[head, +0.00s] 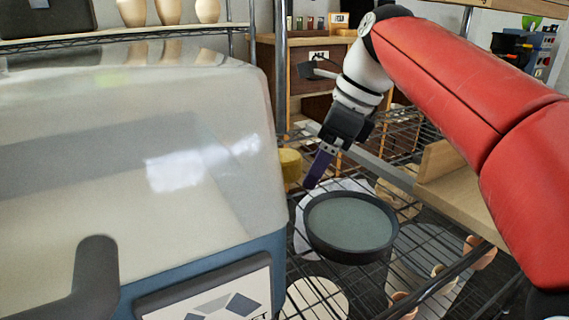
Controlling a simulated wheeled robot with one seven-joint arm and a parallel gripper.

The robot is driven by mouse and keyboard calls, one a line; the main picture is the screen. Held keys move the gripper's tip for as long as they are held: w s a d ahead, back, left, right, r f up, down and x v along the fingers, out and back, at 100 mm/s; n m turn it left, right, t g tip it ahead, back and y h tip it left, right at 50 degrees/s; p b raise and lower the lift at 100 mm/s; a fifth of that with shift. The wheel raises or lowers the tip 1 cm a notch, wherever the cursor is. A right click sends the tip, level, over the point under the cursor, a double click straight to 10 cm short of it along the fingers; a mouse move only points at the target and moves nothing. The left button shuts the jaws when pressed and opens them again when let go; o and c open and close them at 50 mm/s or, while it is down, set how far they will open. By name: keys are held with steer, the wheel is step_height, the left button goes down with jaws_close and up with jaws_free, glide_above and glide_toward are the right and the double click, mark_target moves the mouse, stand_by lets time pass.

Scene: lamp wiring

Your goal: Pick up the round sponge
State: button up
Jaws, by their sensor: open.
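A yellow round block (290,167), which looks like the round sponge, sits on the wire rack behind the right edge of the large clear-lidded bin. The bin hides part of its left side. My gripper (317,169) points down just right of the yellow block, with its purple fingers seen edge-on. The fingers are open, and I see nothing between them. From this angle I cannot tell whether the fingertips touch the block or stand in front of it.
A round black-rimmed dish (351,226) with a grey-green inside lies on the rack in front of my gripper. The large bin (140,150) fills the left side. A wooden board (455,185) stands at the right. A shelf with pale vases (168,12) is behind.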

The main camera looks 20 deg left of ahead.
mark_target(291, 155)
steer(key=shift+s+a, duration=0.1)
steer(key=shift+a, duration=0.55)
steer(key=a, duration=0.3)
steer(key=shift+s+a, duration=0.2)
steer(key=shift+a, duration=0.2)
steer(key=shift+a+f, duration=0.25)
steer(key=shift+f, duration=0.3)
steer(key=c, duration=1.1)
